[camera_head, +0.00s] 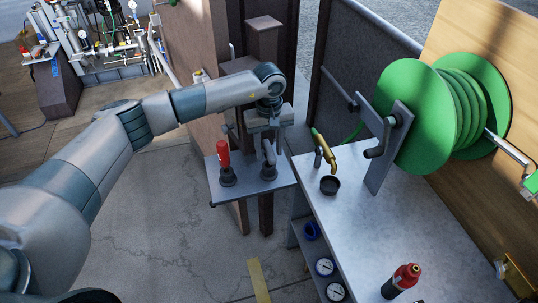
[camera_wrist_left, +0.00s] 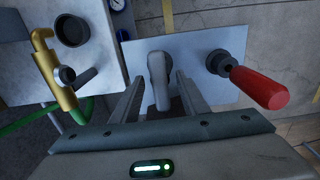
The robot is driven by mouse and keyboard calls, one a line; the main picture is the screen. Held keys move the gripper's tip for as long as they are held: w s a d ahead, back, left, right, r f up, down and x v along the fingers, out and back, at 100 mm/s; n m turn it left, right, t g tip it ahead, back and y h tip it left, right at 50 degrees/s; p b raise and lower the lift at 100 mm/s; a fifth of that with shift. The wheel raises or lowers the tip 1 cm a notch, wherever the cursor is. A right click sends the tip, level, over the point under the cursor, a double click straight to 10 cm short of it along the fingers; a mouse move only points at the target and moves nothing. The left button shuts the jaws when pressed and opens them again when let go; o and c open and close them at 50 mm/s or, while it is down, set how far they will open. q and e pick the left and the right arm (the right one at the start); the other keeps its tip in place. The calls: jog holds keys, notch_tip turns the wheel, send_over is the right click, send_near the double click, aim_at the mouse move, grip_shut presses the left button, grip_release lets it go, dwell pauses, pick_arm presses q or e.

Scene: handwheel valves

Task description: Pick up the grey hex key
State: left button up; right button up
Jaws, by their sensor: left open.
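The grey hex key (camera_head: 268,154) stands upright in a dark round holder on a small grey shelf (camera_head: 245,186). It also shows in the left wrist view (camera_wrist_left: 158,72), with its bent top toward the camera. My left gripper (camera_head: 260,142) is above the shelf at the hex key. Its open fingers (camera_wrist_left: 160,88) lie on either side of the key in the left wrist view, with visible gaps. I cannot tell whether the fingertips are level with the key. My right gripper is not in view.
A red-handled tool (camera_head: 223,156) stands in a holder on the same shelf, left of the key. A metal bench (camera_head: 385,215) to the right bears a brass nozzle (camera_head: 324,150), a dark cup (camera_head: 330,185) and a green hose reel (camera_head: 420,115). A brown post (camera_head: 264,38) stands behind.

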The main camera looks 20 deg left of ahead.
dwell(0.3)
pick_arm(q)
grip_shut()
jog(key=shift+r+p, duration=0.45)
jog(key=shift+p, duration=0.45)
jog(key=r, duration=0.4)
jog(key=shift+d+r, duration=0.15)
jog(key=shift+d, duration=0.25)
jog(key=s+d+r, duration=0.3)
jog(key=d+r, duration=0.3)
jog(key=d, duration=0.4)
jog(key=shift+d+r, duration=0.15)
jog(key=shift+d, duration=0.1)
